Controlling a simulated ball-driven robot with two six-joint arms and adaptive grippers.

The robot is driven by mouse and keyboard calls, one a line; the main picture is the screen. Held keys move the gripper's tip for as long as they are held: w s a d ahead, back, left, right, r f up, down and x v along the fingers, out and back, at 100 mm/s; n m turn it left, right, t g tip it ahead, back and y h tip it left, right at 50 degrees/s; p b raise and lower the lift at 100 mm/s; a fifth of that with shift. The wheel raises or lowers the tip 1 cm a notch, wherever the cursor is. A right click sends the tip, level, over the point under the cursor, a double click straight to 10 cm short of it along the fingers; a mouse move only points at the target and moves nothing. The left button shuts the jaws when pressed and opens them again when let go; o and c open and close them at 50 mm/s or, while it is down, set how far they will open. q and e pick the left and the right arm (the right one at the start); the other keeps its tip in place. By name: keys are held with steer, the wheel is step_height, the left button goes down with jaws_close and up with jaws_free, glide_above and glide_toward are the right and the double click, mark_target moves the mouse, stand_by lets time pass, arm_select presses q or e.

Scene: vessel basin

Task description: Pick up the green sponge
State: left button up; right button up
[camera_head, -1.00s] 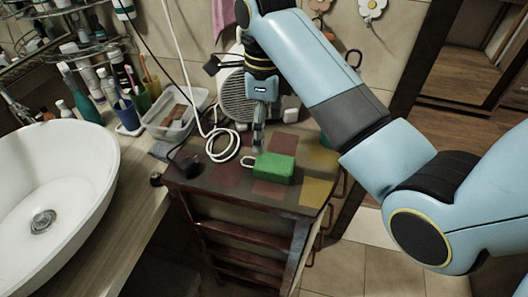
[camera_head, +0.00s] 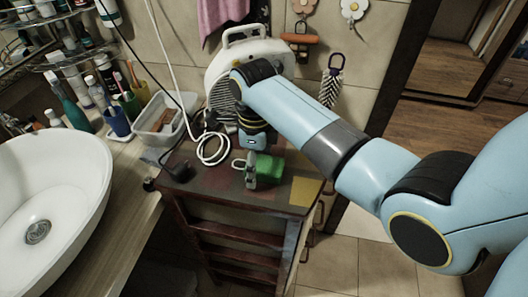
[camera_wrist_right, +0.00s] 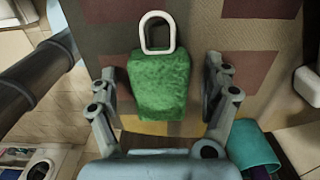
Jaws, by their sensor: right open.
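The green sponge (camera_head: 268,168) lies on the small patterned table (camera_head: 216,183) in the head view, with a pale loop at its left end. My right gripper (camera_head: 250,172) is down at the sponge and hides part of it. In the right wrist view the sponge (camera_wrist_right: 160,88) lies between the two spread fingers of my right gripper (camera_wrist_right: 160,78), with a gap on each side. The gripper is open and holds nothing. My left gripper is not in view.
A white fan heater (camera_head: 226,72) stands at the back of the table, with white cable (camera_head: 212,150) to the left of the sponge. A black object (camera_head: 181,171) sits near the table's left edge. The white basin (camera_head: 60,170) is at left.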

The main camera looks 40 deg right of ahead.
steer(key=c, duration=1.1)
steer(key=shift+c, duration=0.2)
